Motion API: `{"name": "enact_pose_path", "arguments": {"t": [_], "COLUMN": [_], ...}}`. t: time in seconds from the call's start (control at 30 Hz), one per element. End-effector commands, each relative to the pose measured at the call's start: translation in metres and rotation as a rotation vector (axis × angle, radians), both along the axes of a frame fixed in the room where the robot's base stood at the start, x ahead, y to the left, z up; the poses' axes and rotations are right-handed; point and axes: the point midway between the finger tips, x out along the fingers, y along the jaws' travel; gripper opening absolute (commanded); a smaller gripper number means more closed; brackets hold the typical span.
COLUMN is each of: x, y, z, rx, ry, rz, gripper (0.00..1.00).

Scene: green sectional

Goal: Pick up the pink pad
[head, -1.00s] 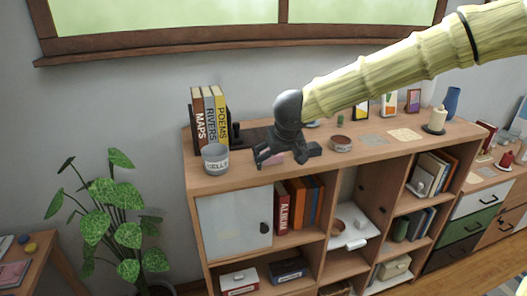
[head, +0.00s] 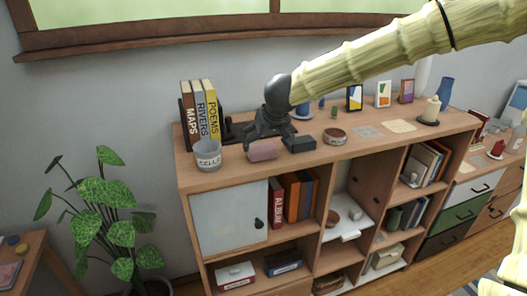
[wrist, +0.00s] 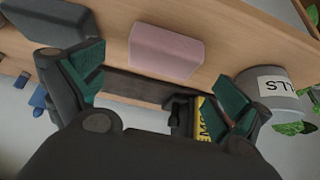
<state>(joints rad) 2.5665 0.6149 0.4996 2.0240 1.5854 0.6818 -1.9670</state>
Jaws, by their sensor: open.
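The pink pad (head: 262,150) is a small rounded block on top of the wooden shelf unit, near its front edge. It also shows in the wrist view (wrist: 167,50), lying beyond my fingertips. My gripper (head: 268,132) is over the shelf top, just behind and above the pad in the head view. In the wrist view, my gripper (wrist: 162,85) has its fingers spread wide, with nothing between them. The pad appears apart from both fingers.
A dark block (head: 299,144) lies right of the pad. A grey labelled cup (head: 207,154) stands left, before upright books (head: 200,112). A round brown tin (head: 334,136) is farther right. The shelf top's front edge is close to the pad.

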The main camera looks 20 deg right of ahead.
Motion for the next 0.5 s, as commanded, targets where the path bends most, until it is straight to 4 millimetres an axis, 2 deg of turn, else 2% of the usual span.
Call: {"name": "enact_pose_path", "arguments": {"t": [0.3,0.5], "x": [0.015,0.020], "y": [0.000,0.001], "z": [-0.033,-0.039], "rx": [-0.002,-0.001], "ry": [0.003,0.001], "rz": [-0.002,-0.002], "gripper": [1.00,1.00]}}
